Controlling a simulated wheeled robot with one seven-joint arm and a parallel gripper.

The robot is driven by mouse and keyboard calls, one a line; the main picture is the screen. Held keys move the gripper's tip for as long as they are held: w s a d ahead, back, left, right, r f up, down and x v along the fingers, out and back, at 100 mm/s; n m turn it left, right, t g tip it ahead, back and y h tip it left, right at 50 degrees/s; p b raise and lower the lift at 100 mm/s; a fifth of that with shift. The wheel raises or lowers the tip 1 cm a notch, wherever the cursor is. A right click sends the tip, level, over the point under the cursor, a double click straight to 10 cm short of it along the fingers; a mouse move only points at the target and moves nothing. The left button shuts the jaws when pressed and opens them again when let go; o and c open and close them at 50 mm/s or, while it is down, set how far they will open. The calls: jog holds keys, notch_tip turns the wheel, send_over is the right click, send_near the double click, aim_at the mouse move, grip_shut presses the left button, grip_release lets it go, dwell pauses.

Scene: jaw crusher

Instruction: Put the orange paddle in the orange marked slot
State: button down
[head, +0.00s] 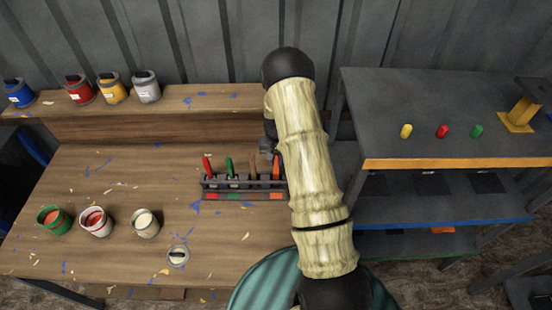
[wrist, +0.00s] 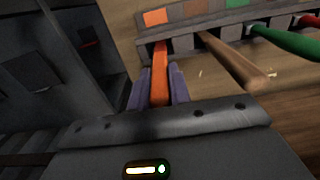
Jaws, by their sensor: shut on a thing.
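The orange paddle (wrist: 161,75) is between the two fingers of my gripper (wrist: 159,88), which is shut on it. In the head view the orange paddle (head: 276,164) stands at the right end of the slotted rack (head: 243,186). In the wrist view its far end meets the rack at the slot with the orange mark (wrist: 156,17); I cannot tell how deep it sits. The orange mark (head: 276,196) also shows in the head view. My gripper (head: 270,153) is partly hidden behind my arm there.
A red paddle (head: 207,167), a green paddle (head: 229,166) and a brown paddle (wrist: 232,58) stand in the rack's other slots. Paint cans, including a green one (head: 54,220), stand on the wooden bench (head: 130,185). A grey shelf unit (head: 430,110) stands on the right.

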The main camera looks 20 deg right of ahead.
jog(key=shift+f, duration=0.15)
jog(key=c, duration=1.3)
grip_release()
notch_tip(320, 180, up, 12)
jog(key=b, duration=0.4)
jog(key=shift+f+b, duration=0.15)
jog(key=shift+b, duration=0.2)
jog(key=shift+r, duration=0.3)
